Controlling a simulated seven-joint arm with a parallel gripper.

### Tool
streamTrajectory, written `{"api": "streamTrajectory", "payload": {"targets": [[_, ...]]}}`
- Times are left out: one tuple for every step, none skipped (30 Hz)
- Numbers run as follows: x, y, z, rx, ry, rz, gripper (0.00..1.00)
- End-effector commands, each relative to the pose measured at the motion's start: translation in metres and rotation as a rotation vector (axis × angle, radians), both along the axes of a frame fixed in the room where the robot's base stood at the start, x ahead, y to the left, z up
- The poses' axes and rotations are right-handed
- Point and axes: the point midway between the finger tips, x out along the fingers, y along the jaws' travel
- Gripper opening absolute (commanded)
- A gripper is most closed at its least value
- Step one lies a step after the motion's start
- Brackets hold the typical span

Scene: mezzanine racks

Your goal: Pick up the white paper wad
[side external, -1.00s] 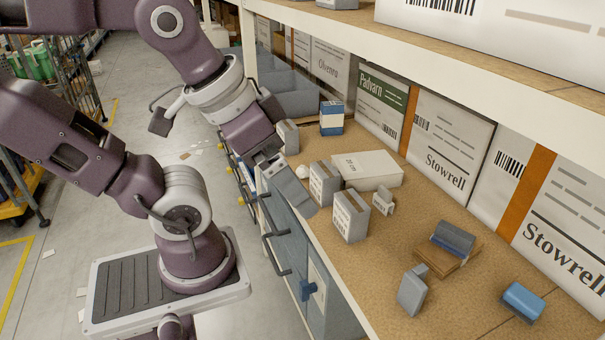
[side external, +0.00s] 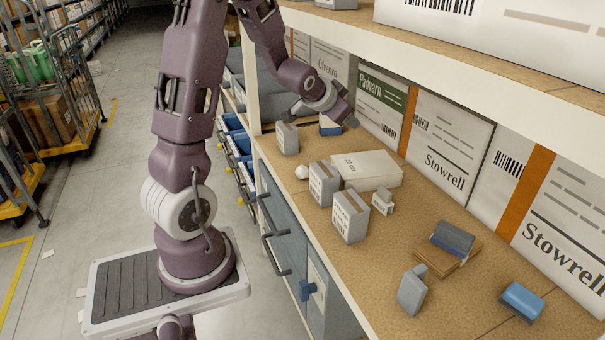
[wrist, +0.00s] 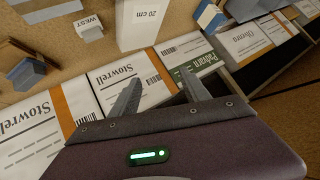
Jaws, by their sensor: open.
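The white paper wad (side external: 302,172) is a small, round, crumpled ball on the tan worktop in the side external view. It lies near the front edge, left of the grey boxes, and it does not show in the wrist view. My gripper (side external: 349,117) is above the back part of the worktop, behind and to the right of the wad and clearly apart from it. In the wrist view my gripper (wrist: 161,92) has its two fingers spread, with nothing between them.
A grey box (side external: 287,139) stands behind the wad; a taller grey box (side external: 323,184) and a long white box (side external: 367,170) stand to its right. A blue-and-white box (side external: 330,126) is beneath my gripper. Large cartons (side external: 450,145) line the back, under an upper shelf (side external: 480,60).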

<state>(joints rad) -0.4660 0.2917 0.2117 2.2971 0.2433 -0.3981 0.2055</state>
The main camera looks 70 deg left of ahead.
Motion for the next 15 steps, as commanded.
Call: {"api": "streamTrajectory", "payload": {"targets": [[0.001,0.039,-0.033,0.047,0.004,0.019,0.54],[0.0,0.062,-0.049,0.087,-0.008,0.021,0.54],[-0.004,0.089,-0.072,0.135,-0.019,0.018,0.54],[-0.009,0.106,-0.09,0.169,-0.029,0.013,0.54],[-0.017,0.122,-0.109,0.202,-0.039,0.006,0.54],[-0.03,0.137,-0.133,0.239,-0.053,-0.005,0.54],[-0.04,0.146,-0.15,0.264,-0.065,-0.015,0.54],[-0.05,0.151,-0.165,0.284,-0.077,-0.025,0.54],[-0.063,0.155,-0.181,0.306,-0.095,-0.037,0.54],[-0.071,0.157,-0.191,0.319,-0.107,-0.044,0.54],[-0.079,0.157,-0.2,0.329,-0.117,-0.052,0.54],[-0.086,0.154,-0.211,0.324,-0.136,-0.055,0.54],[-0.087,0.148,-0.222,0.278,-0.157,-0.041,0.54],[-0.088,0.143,-0.229,0.248,-0.173,-0.032,0.54],[-0.09,0.139,-0.236,0.221,-0.186,-0.022,0.54]]}}
